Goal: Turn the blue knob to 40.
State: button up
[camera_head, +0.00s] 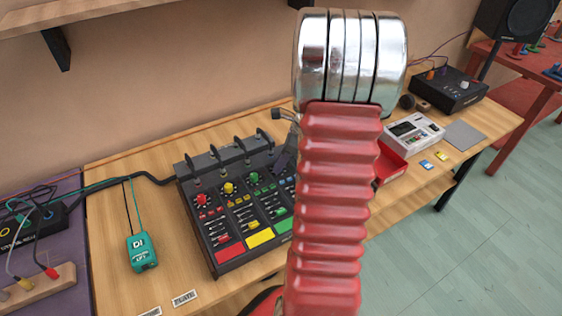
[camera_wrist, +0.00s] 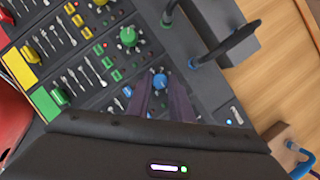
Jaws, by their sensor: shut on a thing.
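The blue knob (camera_wrist: 159,79) sits on the dark mixer panel in the wrist view, in line with a green knob (camera_wrist: 129,36) and a yellow one. My gripper (camera_wrist: 161,87) is shut on the blue knob, with one dark finger on each side of it. The knob's pointer and scale numbers are too small to read. In the head view the mixer (camera_head: 215,256) stands on the wooden table, and my red arm hides its right part, including the blue knob.
Black cables arch over the mixer's back edge. A teal box (camera_head: 141,252) with a cable lies left of the mixer. A white device (camera_head: 413,132) and a red tray (camera_head: 390,165) are on the right. Bare table (camera_head: 105,225) shows at the left.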

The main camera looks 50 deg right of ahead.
grip_shut()
jog(key=shift+n, duration=0.3)
jog(key=n+g+y, duration=0.1)
jog(key=n, duration=0.2)
jog(key=shift+w+d, duration=0.1)
jog(key=shift+w, duration=0.05)
jog(key=shift+w+n+g+y, duration=0.1)
jog(key=shift+n+g+y, duration=0.25)
jog(key=shift+n, duration=0.85)
jog(key=shift+n+g+y, duration=0.25)
jog(key=shift+n+g, duration=0.2)
jog(key=shift+n, duration=0.75)
jog(key=o, duration=0.6)
grip_release()
